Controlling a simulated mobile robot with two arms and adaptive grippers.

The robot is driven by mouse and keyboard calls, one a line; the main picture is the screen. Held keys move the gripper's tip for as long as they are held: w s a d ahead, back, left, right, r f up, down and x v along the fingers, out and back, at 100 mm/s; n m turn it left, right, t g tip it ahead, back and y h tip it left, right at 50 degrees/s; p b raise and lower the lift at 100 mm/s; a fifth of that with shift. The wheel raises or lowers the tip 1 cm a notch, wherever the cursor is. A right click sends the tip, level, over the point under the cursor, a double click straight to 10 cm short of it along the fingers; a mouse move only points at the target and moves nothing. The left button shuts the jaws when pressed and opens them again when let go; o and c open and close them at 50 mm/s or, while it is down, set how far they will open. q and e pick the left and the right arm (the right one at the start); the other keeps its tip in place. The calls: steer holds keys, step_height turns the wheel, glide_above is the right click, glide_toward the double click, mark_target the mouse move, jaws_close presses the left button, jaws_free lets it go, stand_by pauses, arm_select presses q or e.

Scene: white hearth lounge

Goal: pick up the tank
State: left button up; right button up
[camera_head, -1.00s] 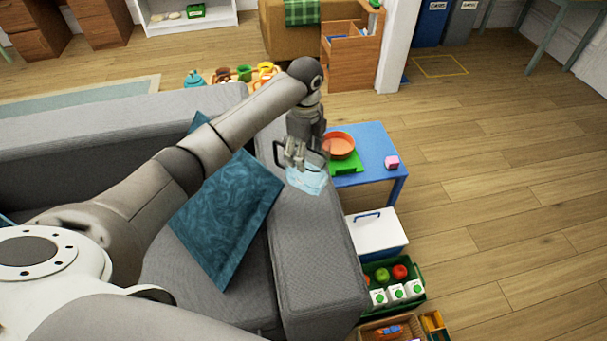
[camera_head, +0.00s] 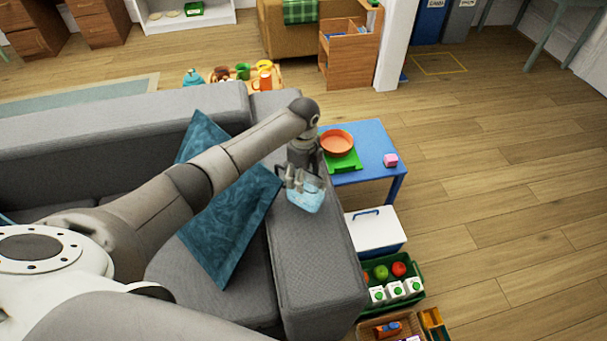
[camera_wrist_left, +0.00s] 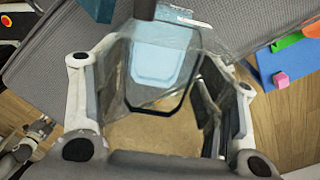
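The tank (camera_head: 306,196) is a clear, light-blue container at the end of the grey sofa arm. In the left wrist view the tank (camera_wrist_left: 165,60) shows between my left gripper's fingers, with a dark curved rim or handle towards the camera. My left gripper (camera_head: 300,182) is right over the tank in the head view. In the wrist view the left gripper (camera_wrist_left: 165,100) has its fingers wide apart, with clear walls close to both pads. Whether the pads press on the tank cannot be told.
A blue table (camera_head: 376,146) with an orange bowl (camera_head: 336,143) and a pink block (camera_head: 390,160) stands right of the sofa. A white cooler box (camera_head: 373,232) and a green crate (camera_head: 367,293) stand below it. A teal cushion (camera_head: 228,205) leans on the sofa.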

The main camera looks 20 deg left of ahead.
arm_select(q)
steer(key=o, duration=0.4)
